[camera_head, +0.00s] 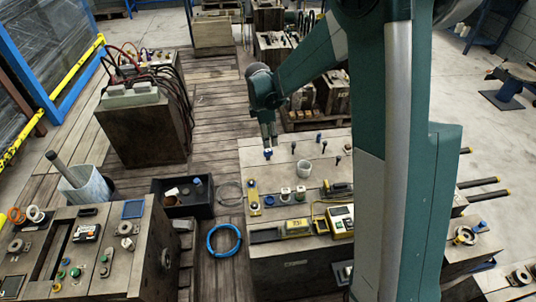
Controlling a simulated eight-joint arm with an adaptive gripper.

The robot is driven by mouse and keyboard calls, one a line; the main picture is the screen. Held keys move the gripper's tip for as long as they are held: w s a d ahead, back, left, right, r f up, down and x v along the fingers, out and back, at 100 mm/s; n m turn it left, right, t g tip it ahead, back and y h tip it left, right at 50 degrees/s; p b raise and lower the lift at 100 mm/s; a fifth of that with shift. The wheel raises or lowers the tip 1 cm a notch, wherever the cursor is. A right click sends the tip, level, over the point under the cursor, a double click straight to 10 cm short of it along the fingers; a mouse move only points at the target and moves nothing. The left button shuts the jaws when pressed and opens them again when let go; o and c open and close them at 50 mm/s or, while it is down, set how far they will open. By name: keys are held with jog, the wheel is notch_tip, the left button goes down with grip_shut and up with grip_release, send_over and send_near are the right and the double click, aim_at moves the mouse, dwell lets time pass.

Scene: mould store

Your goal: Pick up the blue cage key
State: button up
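My gripper (268,141) points down over the far left part of the middle wooden block's top (262,170). A small blue-topped piece (267,153), which may be the blue cage key, shows right at the fingertips. It is too small to tell whether the fingers are around it or just above it. Several small dark upright pieces stand to the right on the same top, one with a bluish head (319,137). A blue round piece (269,200) sits nearer the front of that top.
A black bin (184,206) and a blue hose coil (224,240) lie on the floor to the left. My arm hides the block's right part.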

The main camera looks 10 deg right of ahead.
aim_at(268, 150)
jog(key=shift+w+a+f+n, duration=0.15)
jog(key=shift+w+f+n, duration=0.1)
jog(key=shift+f, duration=0.3)
jog(key=shift+w+a+f+n, duration=0.15)
jog(key=shift+w+f, duration=0.15)
jog(key=shift+f, duration=0.3)
jog(key=shift+w+a+f+n, duration=0.15)
jog(key=shift+w+f+n, duration=0.1)
jog(key=shift+f, duration=0.3)
jog(key=shift+d+f, duration=0.2)
jog(key=shift+f, duration=1.1)
jog(key=shift+w+d+f+b, duration=0.15)
jog(key=shift+f+b, duration=0.35)
jog(key=shift+f, duration=0.8)
jog(key=shift+d+f+b, duration=0.1)
jog(key=shift+f+b, duration=0.35)
jog(key=shift+f, duration=0.85)
grip_shut()
